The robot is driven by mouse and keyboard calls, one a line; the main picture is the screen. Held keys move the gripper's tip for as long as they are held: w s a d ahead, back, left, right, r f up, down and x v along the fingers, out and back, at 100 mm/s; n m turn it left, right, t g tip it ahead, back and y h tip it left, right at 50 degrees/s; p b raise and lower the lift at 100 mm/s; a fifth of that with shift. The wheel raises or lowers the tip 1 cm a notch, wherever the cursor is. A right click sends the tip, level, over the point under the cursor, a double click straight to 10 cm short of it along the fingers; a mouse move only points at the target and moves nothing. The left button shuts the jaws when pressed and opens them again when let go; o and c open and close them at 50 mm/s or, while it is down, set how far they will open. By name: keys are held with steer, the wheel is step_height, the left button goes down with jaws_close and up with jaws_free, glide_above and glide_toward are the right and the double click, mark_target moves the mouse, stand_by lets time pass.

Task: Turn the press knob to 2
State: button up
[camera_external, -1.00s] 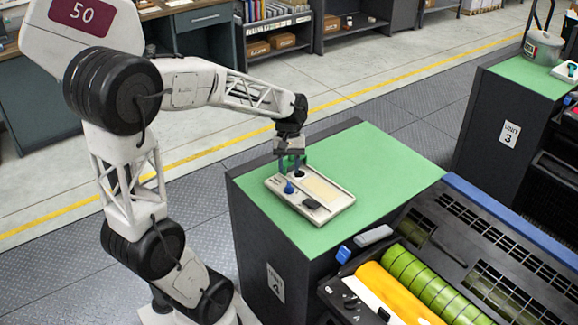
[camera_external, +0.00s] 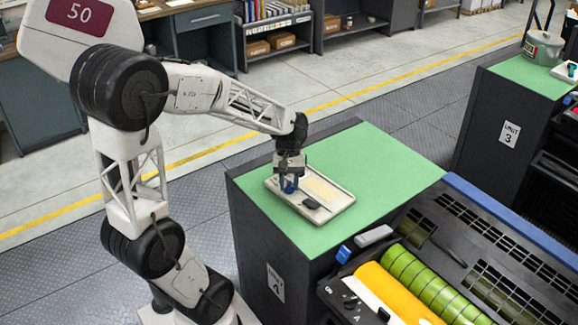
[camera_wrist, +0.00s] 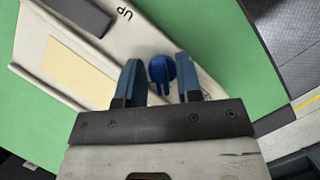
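A blue knob (camera_wrist: 162,69) with a pointer ridge stands on a cream panel (camera_wrist: 45,35) in the wrist view. The panel also shows in the external view (camera_external: 338,204), lying on the green top of unit 4. My gripper (camera_wrist: 158,60) is open, with one blue finger on each side of the knob and small gaps between. In the external view my gripper (camera_external: 290,184) is low over the panel's left part, and its fingers are hard to tell from the knob. No number 2 is readable; the wrist view shows only the letters "UP" upside down.
A dark block (camera_wrist: 80,14) sits on the panel near a pale yellow area. In the external view, the press (camera_external: 480,240) with yellow and green rollers stands front right. The green top (camera_external: 370,160) is clear behind the panel. Unit 3 (camera_external: 508,134) is farther right.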

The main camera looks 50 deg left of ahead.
steer(key=shift+c, duration=1.1)
steer(key=shift+m, duration=0.5)
steer(key=shift+g, duration=0.3)
jaws_close()
steer(key=m+y, duration=0.1)
steer(key=m, duration=0.1)
steer(key=m+g+y, duration=0.1)
steer(key=m, duration=0.2)
steer(key=shift+f, duration=0.1)
steer(key=shift+s+a+m+y, duration=0.1)
steer(key=shift+m+y, duration=0.5)
steer(key=shift+m, duration=1.2)
steer(key=o, duration=0.6)
jaws_free()
steer(key=shift+c, duration=0.2)
